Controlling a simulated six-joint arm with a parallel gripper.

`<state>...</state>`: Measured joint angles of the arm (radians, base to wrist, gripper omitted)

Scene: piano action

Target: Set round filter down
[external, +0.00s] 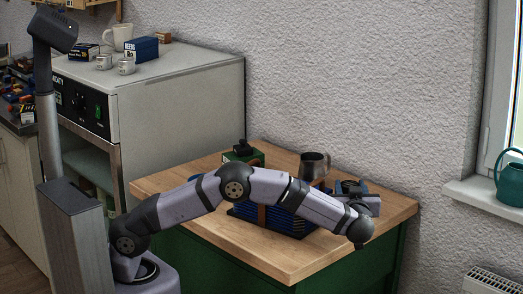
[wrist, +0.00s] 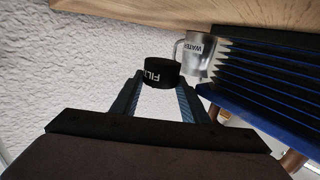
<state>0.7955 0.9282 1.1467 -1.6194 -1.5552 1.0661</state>
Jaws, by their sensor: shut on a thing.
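The round filter (wrist: 162,72) is a short black cylinder with white lettering starting "FIL". My gripper (wrist: 163,84) is shut on it, with one finger on each side, in the wrist view. In the external view my gripper (external: 352,187) is over the right part of the wooden table (external: 282,266), right of the blue ribbed rack (external: 300,227). I cannot make out the filter clearly there, nor whether it touches the table.
A metal mug marked WATER (wrist: 194,52) stands behind the rack; it also shows in the external view (external: 314,166). A green box with a black top (external: 243,152) stands at the table's back left. The table's front right is clear.

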